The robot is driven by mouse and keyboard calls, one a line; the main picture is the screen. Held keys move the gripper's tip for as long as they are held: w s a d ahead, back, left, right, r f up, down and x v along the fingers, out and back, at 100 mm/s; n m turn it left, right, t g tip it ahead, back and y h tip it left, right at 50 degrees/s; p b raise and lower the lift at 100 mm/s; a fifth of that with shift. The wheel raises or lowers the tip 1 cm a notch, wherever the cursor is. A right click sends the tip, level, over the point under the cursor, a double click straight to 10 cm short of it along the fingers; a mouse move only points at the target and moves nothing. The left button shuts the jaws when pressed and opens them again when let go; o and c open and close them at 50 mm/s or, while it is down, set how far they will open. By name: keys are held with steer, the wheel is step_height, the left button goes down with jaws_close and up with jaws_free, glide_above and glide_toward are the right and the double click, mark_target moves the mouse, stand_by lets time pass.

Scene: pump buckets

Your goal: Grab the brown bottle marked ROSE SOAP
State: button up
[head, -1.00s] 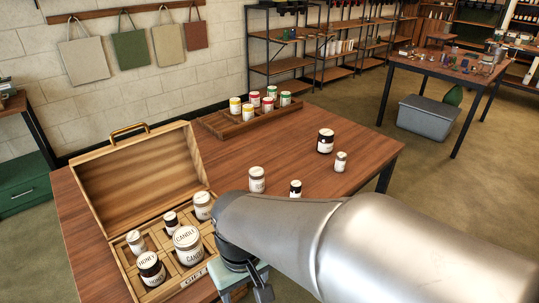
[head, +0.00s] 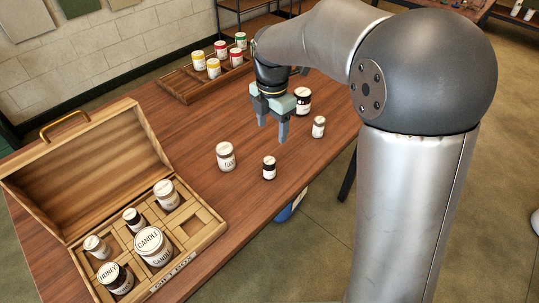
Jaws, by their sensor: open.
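My gripper (head: 272,126) is open and empty, pointing down above the table, with its two fingers apart. A small dark bottle (head: 269,169) with a white label stands upright on the table, in front of and below the gripper. A larger dark jar (head: 303,101) stands right behind the gripper, partly covered by it. The labels on both are too small to read, so I cannot tell which is marked ROSE SOAP.
A pale jar (head: 226,157) and a small light jar (head: 318,128) stand on the wooden table (head: 195,120). The open gift box (head: 197,240) at left holds several jars and has an empty compartment. A tray (head: 182,90) with several coloured-lid jars lies behind.

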mark_target(269, 161)
steer(key=shift+n, duration=0.9)
steer(key=f, duration=0.8)
steer(key=w+a+f+p, duration=0.1)
steer(key=f, duration=0.3)
steer(key=shift+w, duration=0.1)
steer(key=shift+s+d+f+p, duration=0.15)
steer(key=shift+f+p, duration=0.3)
steer(key=shift+f, duration=2.25)
steer(key=c, duration=1.1)
